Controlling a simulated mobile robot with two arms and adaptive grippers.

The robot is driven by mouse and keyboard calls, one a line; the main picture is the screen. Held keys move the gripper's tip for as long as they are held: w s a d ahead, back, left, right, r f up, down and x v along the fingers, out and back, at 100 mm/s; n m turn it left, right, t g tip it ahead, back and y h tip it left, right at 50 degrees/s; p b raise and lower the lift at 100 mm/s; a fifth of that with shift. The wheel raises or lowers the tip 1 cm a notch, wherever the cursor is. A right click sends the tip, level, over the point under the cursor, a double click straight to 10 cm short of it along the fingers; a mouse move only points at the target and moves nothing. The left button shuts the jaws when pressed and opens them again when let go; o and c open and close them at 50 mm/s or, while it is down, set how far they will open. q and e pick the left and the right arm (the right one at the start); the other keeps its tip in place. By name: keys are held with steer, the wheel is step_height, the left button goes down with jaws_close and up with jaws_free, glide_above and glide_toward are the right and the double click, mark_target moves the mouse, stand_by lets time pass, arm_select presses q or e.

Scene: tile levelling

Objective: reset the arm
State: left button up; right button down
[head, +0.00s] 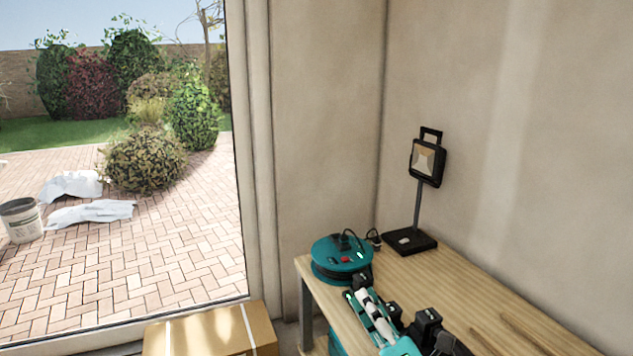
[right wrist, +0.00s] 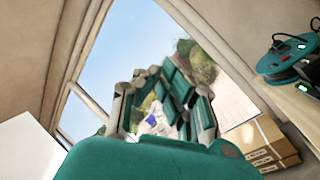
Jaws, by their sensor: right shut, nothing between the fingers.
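My right gripper (head: 362,302) shows at the lower middle of the head view, by the near left part of the wooden workbench (head: 460,285). Its teal-padded fingers also fill the middle of the right wrist view (right wrist: 172,98). They are shut with nothing held. In the head view they appear just below the teal cable reel (head: 340,262); I cannot tell how far above the bench they are. My left gripper is not in view.
A black work lamp (head: 427,162) stands at the bench's back by the wall. A cardboard box (head: 215,332) is below the doorway; it also shows in the wrist view (right wrist: 262,147). Outside on the paving are a bucket (head: 20,222) and white sheets (head: 92,212).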

steer(key=s+d+f+m+g+h, duration=0.2)
steer(key=s+d+f+m+h, duration=0.1)
steer(key=d+f+m+h, duration=0.45)
steer(key=s+d+f+m+g+h, duration=0.35)
steer(key=f+m, duration=0.45)
steer(key=m, duration=0.3)
steer(key=s+d+f+m+g, duration=0.1)
steer(key=s+f+m+g, duration=0.5)
steer(key=s, duration=0.5)
steer(key=s+f+m+g, duration=0.2)
steer(key=s+f+g, duration=0.2)
steer(key=s+f, duration=0.5)
steer(key=s+f+g, duration=0.1)
steer(key=s+f, duration=0.1)
steer(key=f, duration=1.1)
steer(key=s+f+g, duration=0.1)
steer(key=s+f, duration=0.2)
steer(key=f, duration=1.1)
steer(key=s+d+f+g, duration=0.1)
steer(key=s+d+f, duration=0.2)
steer(key=s+f, duration=1)
steer(key=shift+s+f+n+y, duration=0.25)
steer(key=shift+s+n+y, duration=0.1)
steer(key=shift+s, duration=0.75)
